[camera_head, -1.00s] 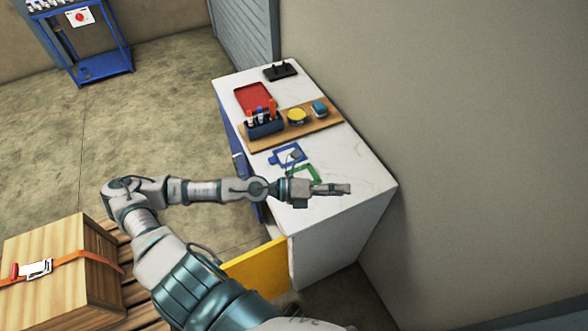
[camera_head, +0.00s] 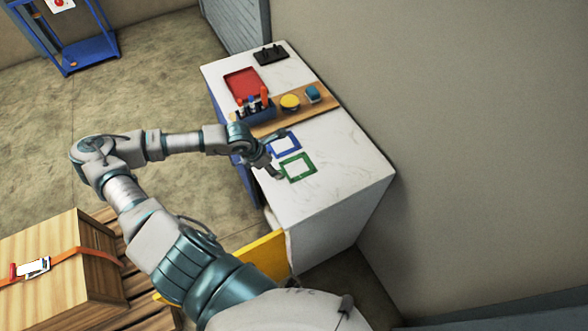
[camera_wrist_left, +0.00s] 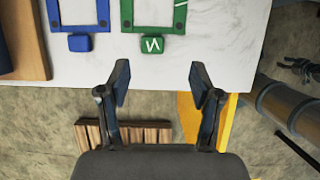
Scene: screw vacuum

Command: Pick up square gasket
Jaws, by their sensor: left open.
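Two square frame gaskets lie flat on the white worktop, a green one (camera_head: 311,160) nearer the front and a blue one (camera_head: 296,140) behind it. In the left wrist view, the green gasket (camera_wrist_left: 126,14) and its tab (camera_wrist_left: 151,44) show at the top. The blue gasket's tab (camera_wrist_left: 80,43) lies to its left. Both frames are cut off by the top edge there. My left gripper (camera_head: 281,156) is at the worktop's left edge. In the wrist view, its fingers (camera_wrist_left: 158,82) are open and empty, short of the green tab. My right gripper is not in view.
A wooden board (camera_head: 322,96) on the worktop (camera_head: 345,160) carries a dark holder, a yellow round item (camera_head: 290,102) and a blue item (camera_head: 312,93). A red tray (camera_head: 243,84) lies farther back. A yellow panel (camera_head: 258,256) projects below the worktop's front left.

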